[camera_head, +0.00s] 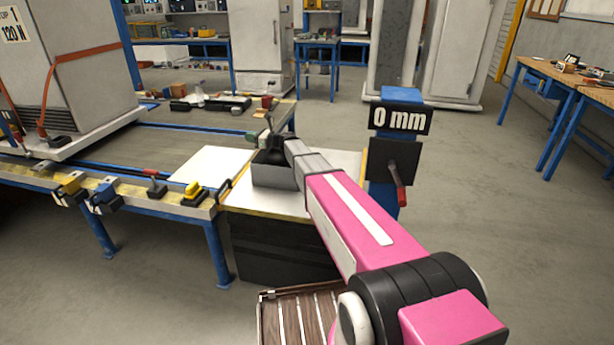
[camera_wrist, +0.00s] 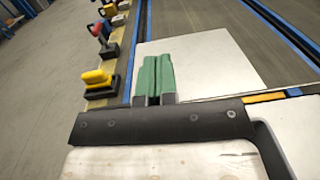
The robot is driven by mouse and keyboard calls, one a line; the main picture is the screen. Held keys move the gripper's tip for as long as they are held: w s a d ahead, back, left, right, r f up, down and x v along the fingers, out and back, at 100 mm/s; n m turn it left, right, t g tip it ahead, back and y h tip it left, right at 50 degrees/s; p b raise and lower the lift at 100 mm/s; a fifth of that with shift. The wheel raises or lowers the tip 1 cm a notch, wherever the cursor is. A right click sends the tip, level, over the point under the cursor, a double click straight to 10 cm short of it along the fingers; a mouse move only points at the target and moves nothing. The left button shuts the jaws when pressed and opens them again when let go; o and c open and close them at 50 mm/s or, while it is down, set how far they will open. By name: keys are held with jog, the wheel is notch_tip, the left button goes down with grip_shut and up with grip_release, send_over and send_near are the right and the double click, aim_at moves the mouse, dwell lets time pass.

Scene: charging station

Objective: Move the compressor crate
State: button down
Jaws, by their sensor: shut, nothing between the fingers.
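A tall pale crate-like box (camera_head: 75,60) with orange-red straps stands on a low white base at the left, on the rail table; I take it for the compressor crate. A label on it reads 120 N. My gripper's green fingers (camera_wrist: 156,78) are pressed together with nothing between them in the wrist view. They are over the table, to the right of the box and apart from it. A dark bar (camera_wrist: 160,122) with bolts, above a pale surface, crosses in front of the finger bases. In the head view my arm partly hides the gripper.
A blue post (camera_head: 397,98) with a 0 mm sign and red lever stands right of the arm. Clamps, one yellow (camera_head: 193,194), line the table's front edge. A white plate (camera_head: 212,166) lies by the rails. A slatted wooden surface (camera_head: 300,318) is below.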

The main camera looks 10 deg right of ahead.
jog(key=v, duration=2.7)
jog(key=f, duration=1.5)
jog(key=shift+a, duration=0.25)
jog(key=shift+w+a, duration=0.25)
jog(key=shift+a, duration=0.2)
jog(key=shift+r, duration=0.1)
jog(key=x, duration=3.2)
jog(key=shift+w, duration=0.2)
